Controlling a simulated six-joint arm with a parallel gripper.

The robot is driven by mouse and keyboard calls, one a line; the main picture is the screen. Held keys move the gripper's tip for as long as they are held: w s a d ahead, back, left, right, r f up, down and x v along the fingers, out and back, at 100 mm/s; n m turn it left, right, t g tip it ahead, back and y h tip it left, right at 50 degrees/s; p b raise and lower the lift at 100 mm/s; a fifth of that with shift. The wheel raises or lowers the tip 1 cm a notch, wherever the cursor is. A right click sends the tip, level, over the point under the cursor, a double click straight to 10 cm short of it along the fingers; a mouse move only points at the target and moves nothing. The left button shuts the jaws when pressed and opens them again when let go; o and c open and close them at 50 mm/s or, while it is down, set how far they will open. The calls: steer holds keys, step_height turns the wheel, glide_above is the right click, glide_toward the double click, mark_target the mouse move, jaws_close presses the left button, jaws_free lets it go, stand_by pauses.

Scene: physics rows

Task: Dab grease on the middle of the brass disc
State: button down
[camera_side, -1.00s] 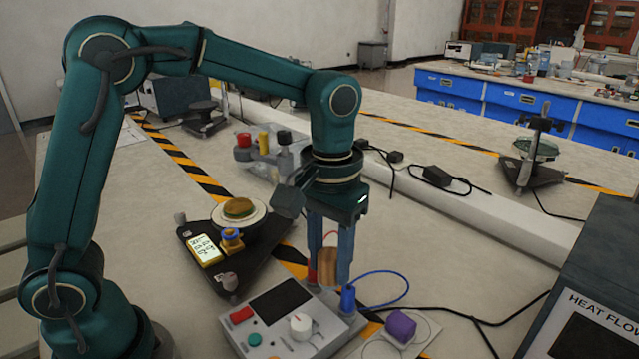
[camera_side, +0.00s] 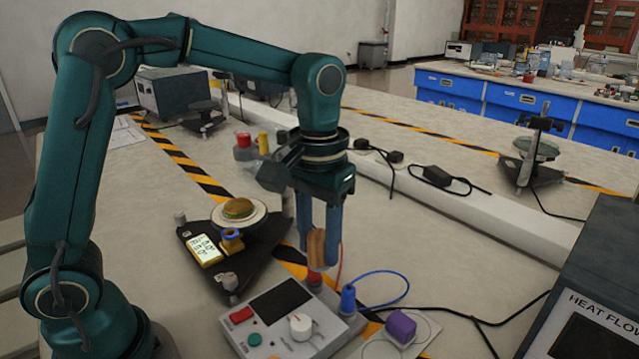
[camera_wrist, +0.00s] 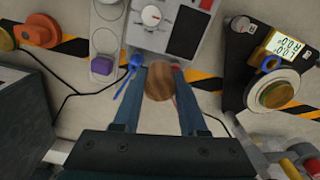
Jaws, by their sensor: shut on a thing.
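The brass disc (camera_side: 238,208) lies flat on a round white plate on a black stand, left of my gripper in the side view. In the wrist view the brass disc (camera_wrist: 276,95) is at the right. The wooden piece (camera_wrist: 159,82) shows as a round brown end between the fingers in the wrist view. Its lower tip and any grease on it cannot be made out.
A grey control box (camera_side: 295,320) with red and blue plugs stands close below my gripper. A blue cable (camera_side: 385,275) loops to its right, near a purple knob (camera_side: 401,325). The stand has a lit display (camera_side: 203,250) and a small blue-ringed part (camera_side: 232,238) beside the disc.

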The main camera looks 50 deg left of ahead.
steer(key=n, duration=1.5)
steer(key=shift+n, duration=0.4)
